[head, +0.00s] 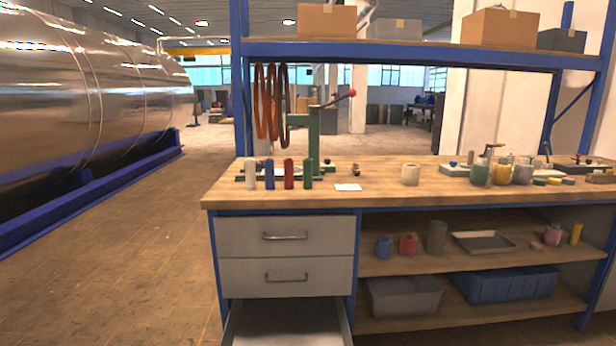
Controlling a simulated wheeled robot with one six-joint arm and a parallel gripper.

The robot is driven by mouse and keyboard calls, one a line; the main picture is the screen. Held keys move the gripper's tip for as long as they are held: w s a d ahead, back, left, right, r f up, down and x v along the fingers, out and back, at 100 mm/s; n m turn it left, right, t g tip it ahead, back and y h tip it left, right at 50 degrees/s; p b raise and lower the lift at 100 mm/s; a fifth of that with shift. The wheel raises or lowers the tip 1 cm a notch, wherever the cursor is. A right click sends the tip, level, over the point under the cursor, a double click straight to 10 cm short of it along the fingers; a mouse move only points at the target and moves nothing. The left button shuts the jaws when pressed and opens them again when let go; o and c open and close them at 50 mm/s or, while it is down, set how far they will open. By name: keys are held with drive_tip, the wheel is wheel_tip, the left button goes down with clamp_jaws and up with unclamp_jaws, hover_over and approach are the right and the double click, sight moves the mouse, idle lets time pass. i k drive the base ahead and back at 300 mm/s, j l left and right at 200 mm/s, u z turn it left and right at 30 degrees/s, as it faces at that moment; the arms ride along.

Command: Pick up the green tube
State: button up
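The green tube (308,174) stands upright on the wooden workbench top (378,187), near its front left. It is the rightmost of a row of upright tubes: a white one (251,174), a blue one (269,175), a dark red one (288,174) and then the green one. A small gap separates the green tube from the red tube. My gripper does not show in this view.
A green lever press (314,130) stands behind the tubes. A white card (348,187) lies to their right. Jars and tools fill the bench's right side. A bottom drawer (285,325) stands open at the front left. Open floor (120,250) lies left, beside a large metal cylinder (90,85).

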sight(307, 163)
drive_tip(key=i+l+u, duration=0.1)
drive_tip(key=i+l, duration=0.3)
drive_tip(key=i, duration=0.35)
drive_tip(key=i+l+u, duration=0.15)
drive_tip(key=i+l, duration=0.3)
drive_tip(key=i, duration=0.25)
drive_tip(key=i+l+u, duration=0.1)
drive_tip(key=i+l, duration=0.45)
drive_tip(key=i, duration=0.15)
